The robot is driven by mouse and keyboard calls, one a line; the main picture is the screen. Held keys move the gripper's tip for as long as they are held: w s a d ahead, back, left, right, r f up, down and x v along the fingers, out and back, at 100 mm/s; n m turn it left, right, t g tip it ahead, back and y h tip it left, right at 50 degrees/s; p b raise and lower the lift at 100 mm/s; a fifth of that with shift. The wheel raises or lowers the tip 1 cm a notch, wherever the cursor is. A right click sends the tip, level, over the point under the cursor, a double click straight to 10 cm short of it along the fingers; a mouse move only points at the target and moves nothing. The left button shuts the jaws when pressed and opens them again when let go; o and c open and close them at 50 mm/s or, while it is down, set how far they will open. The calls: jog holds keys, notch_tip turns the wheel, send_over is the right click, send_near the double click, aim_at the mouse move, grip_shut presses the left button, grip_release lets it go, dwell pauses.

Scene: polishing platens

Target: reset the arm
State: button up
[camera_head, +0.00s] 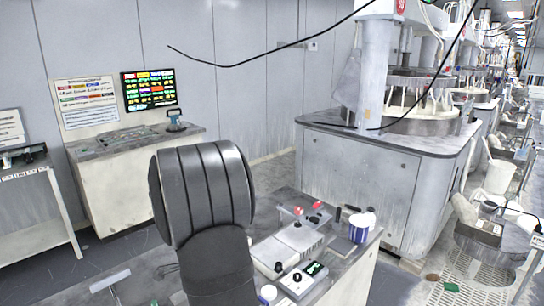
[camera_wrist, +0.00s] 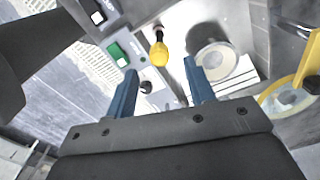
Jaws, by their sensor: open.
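My gripper (camera_wrist: 160,67) shows in the wrist view with two blue fingers spread apart and nothing between them. Past the fingertips is a grey control box (camera_wrist: 143,68) with a yellow knob and a green part. I cannot tell how far the fingers are above it. In the head view my dark grey arm fills the lower middle, and the gripper cannot be made out there. The arm hides part of the bench behind it.
A bench (camera_head: 345,285) carries control boxes (camera_head: 302,280) and a blue-and-white cup (camera_head: 358,228). A large polishing machine (camera_head: 360,185) stands behind it. A console (camera_head: 130,190) with a screen (camera_head: 150,90) is at left. A yellow ring (camera_wrist: 272,101) is right of the fingers. Cables hang overhead.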

notch_tip(320, 180, down, 8)
jog(key=shift+f, duration=0.15)
dwell(0.4)
